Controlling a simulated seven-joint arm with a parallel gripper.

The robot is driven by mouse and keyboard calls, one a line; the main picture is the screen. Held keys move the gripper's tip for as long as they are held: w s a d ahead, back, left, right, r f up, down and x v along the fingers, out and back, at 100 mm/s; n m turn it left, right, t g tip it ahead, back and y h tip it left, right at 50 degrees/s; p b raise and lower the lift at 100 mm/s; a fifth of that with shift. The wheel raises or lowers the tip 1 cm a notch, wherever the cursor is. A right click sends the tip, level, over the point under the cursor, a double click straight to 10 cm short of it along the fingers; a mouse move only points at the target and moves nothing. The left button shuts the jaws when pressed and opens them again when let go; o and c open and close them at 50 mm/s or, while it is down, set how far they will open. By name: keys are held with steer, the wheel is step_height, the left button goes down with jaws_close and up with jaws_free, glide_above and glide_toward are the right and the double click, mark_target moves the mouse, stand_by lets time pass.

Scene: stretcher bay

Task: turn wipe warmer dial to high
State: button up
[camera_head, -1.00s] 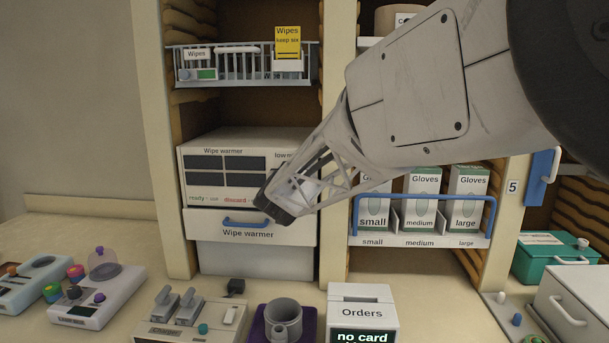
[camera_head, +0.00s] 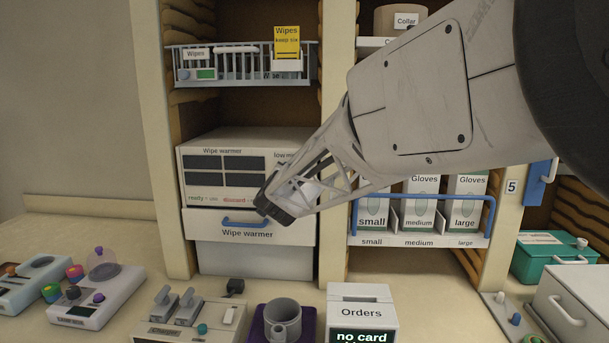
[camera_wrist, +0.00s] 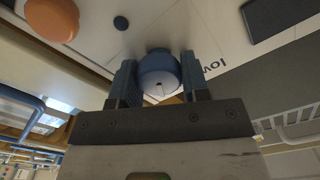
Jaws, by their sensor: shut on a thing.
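The wipe warmer (camera_head: 222,171) is a white box in the middle shelf bay, with dark windows and a partly covered "low..." label on its front. My gripper (camera_head: 268,209) reaches in from the right in front of the warmer's right side and hides part of its face. In the wrist view, my gripper (camera_wrist: 158,85) is shut on a blue dial (camera_wrist: 159,75) with a white face and a small dark mark. The letters "low" show beside the dial. The dial is hidden in the head view, and its full scale cannot be read.
A drawer with a blue handle (camera_head: 245,222) sits just below the gripper. An orange round knob (camera_wrist: 52,18) shows near the dial in the wrist view. A wire basket (camera_head: 242,66) hangs above, and glove boxes (camera_head: 421,203) stand to the right.

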steer(key=shift+m, duration=0.9)
steer(key=o, duration=0.9)
steer(key=shift+c, duration=0.2)
steer(key=shift+s, duration=0.1)
steer(key=s, duration=0.7)
steer(key=shift+s, duration=0.3)
steer(key=shift+d, duration=0.1)
